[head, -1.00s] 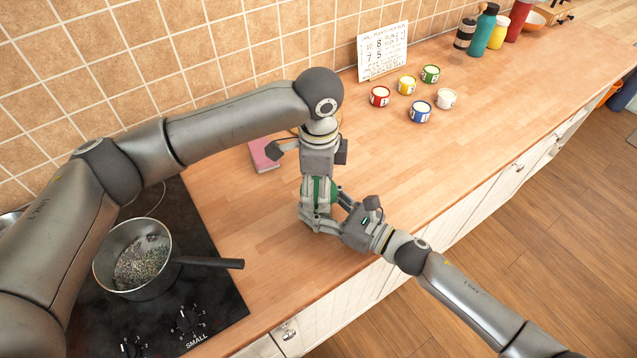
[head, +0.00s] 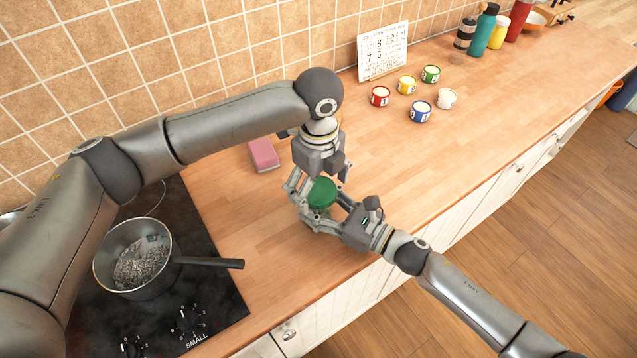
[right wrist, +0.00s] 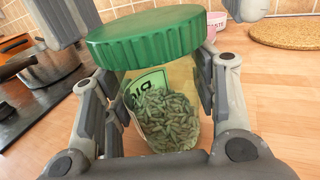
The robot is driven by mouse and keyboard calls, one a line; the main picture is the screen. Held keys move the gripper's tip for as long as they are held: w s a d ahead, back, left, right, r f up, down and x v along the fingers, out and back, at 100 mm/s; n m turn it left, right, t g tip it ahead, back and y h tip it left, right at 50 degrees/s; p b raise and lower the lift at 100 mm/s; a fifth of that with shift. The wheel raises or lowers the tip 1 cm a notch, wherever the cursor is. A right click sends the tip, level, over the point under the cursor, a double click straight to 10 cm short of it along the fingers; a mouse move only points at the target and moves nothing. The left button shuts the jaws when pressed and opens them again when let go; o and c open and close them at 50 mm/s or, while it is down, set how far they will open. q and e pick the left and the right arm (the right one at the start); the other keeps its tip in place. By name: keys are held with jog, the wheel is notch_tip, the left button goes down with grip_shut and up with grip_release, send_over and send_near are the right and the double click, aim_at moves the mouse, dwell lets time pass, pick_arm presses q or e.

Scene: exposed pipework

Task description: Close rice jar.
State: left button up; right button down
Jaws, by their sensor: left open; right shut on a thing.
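The rice jar (right wrist: 166,115) is clear, holds greenish grains and carries a green label. Its green ribbed lid (head: 322,193) is at the jar's mouth; it also shows large in the right wrist view (right wrist: 150,38). I cannot tell whether the lid sits fully down; it looks slightly tilted there. My right gripper (head: 316,211) is shut on the jar's body, with fingers on both sides. My left gripper (head: 322,172) is open just above the lid. Its fingers show at either side of the lid in the right wrist view, apart from it.
A pot (head: 137,260) stands on the black hob (head: 215,300) at left. Several small coloured tubs, including a blue one (head: 420,112), and a white sign (head: 383,50) stand at the back.

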pick_arm(q)
jog(key=shift+r, duration=2.25)
jog(key=shift+n, duration=0.3)
jog(key=shift+c, duration=0.2)
jog(key=n, duration=0.1)
jog(key=r+n, duration=0.1)
jog(key=n, duration=0.1)
jog(key=shift+n, duration=0.3)
jog(key=n, duration=0.3)
jog(key=shift+r+n, duration=0.3)
jog(key=shift+r, duration=0.1)
jog(key=n, duration=0.2)
jog(key=r+n, duration=0.1)
jog(key=n, duration=0.1)
jog(key=shift+n, duration=0.4)
jog(key=n, duration=0.3)
jog(key=shift+r+n, duration=0.3)
jog(key=shift+r, duration=0.05)
jog(key=shift+f, duration=0.1)
